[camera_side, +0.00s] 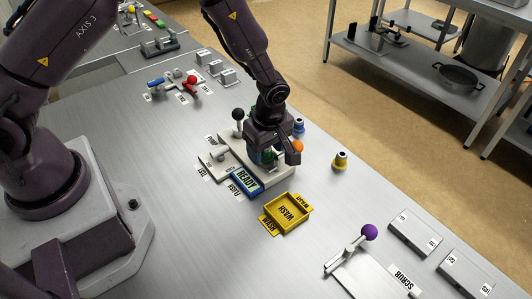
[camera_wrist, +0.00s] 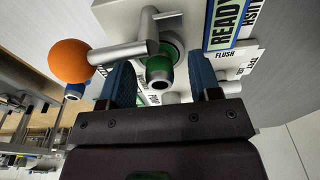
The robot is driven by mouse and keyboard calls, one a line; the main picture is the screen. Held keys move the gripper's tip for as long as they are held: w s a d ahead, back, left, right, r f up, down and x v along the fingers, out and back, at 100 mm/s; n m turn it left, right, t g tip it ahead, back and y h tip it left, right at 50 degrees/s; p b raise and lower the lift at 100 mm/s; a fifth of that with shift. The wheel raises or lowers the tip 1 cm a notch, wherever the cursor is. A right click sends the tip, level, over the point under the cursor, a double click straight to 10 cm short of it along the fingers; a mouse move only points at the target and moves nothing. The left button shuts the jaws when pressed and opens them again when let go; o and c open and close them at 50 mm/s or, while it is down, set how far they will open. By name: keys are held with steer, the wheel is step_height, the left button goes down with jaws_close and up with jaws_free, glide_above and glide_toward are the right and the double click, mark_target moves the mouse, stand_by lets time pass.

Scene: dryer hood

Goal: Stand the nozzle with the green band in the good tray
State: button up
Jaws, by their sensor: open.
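The nozzle with the green band (camera_wrist: 160,70) shows in the wrist view between my two blue fingers, close to a grey lever with an orange ball. In the side view a bit of green (camera_side: 268,155) shows beneath my gripper (camera_side: 272,158), mostly hidden by it. My gripper (camera_wrist: 161,80) is open, one finger on each side of the nozzle; I cannot tell whether either touches it. A blue tray labelled READY (camera_side: 247,180) lies just in front of the white fixture, and a yellow tray labelled WASH (camera_side: 288,212) is to its right. No tray is labelled good.
The orange-ball lever (camera_wrist: 80,60) crosses close by my left finger. A black-knobbed lever (camera_side: 238,115) stands behind. A blue-banded nozzle (camera_side: 298,127) and a yellow nozzle (camera_side: 340,160) stand to the right. A purple-knobbed lever (camera_side: 369,232) is at front right. Bare table lies between.

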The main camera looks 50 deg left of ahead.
jaws_close()
stand_by(0.3)
